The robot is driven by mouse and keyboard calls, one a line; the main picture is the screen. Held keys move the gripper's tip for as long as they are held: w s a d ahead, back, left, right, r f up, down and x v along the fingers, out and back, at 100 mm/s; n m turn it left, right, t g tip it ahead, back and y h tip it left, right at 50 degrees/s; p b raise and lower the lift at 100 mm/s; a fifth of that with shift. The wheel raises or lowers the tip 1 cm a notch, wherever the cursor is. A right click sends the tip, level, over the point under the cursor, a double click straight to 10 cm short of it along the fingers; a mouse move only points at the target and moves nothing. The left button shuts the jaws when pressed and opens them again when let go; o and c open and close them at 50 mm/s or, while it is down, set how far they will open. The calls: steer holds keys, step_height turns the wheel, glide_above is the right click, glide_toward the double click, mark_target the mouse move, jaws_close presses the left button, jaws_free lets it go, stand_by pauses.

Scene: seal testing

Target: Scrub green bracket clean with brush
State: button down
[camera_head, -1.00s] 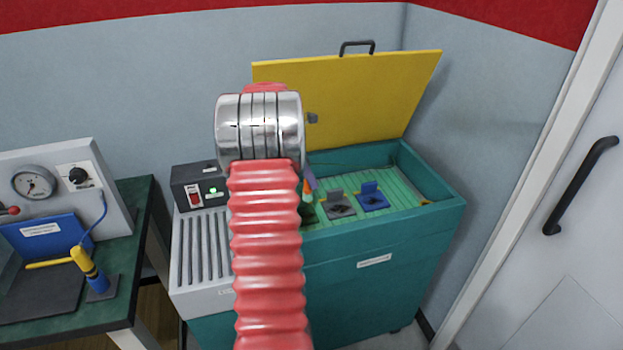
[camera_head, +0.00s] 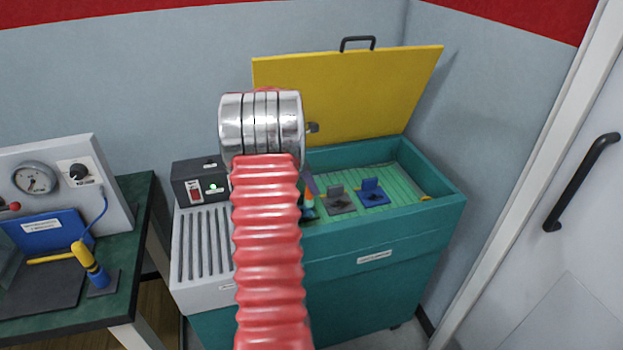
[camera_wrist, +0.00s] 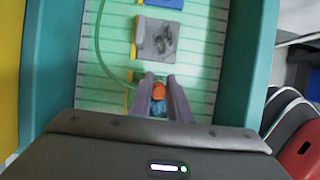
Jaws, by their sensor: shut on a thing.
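My gripper (camera_wrist: 160,88) is shut on the brush (camera_wrist: 159,91), which shows as an orange part with blue below it between the two purple-grey fingers. In the head view the brush (camera_head: 308,197) shows just right of my arm, low over the green slatted floor of the basin. The green bracket cannot be made out clearly in either view. The brush, fingers and arm cover the spot beside the grey bracket, so contact between brush and bracket cannot be told.
A grey bracket with dark smudges (camera_wrist: 157,40) and a blue bracket (camera_head: 373,194) lie in the teal basin (camera_head: 440,187). The yellow lid (camera_head: 380,95) stands open behind. A ribbed white drainboard (camera_head: 203,270) and a control box (camera_head: 180,188) are at the left.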

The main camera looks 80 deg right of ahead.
steer(key=shift+f, duration=0.65)
steer(key=shift+s+d, duration=0.2)
steer(key=shift+s, duration=0.2)
stand_by(0.4)
steer(key=shift+f, duration=0.75)
stand_by(1.0)
steer(key=shift+w+a+r, duration=0.1)
steer(key=shift+w+a, duration=0.3)
steer(key=shift+w, duration=0.25)
steer(key=shift+w+a, duration=0.4)
steer(key=shift+w, duration=0.25)
steer(key=shift+w, duration=0.1)
steer(key=shift+w+a, duration=0.4)
steer(key=shift+w, duration=0.2)
steer(key=shift+w+a, duration=0.35)
steer(key=shift+w, duration=0.25)
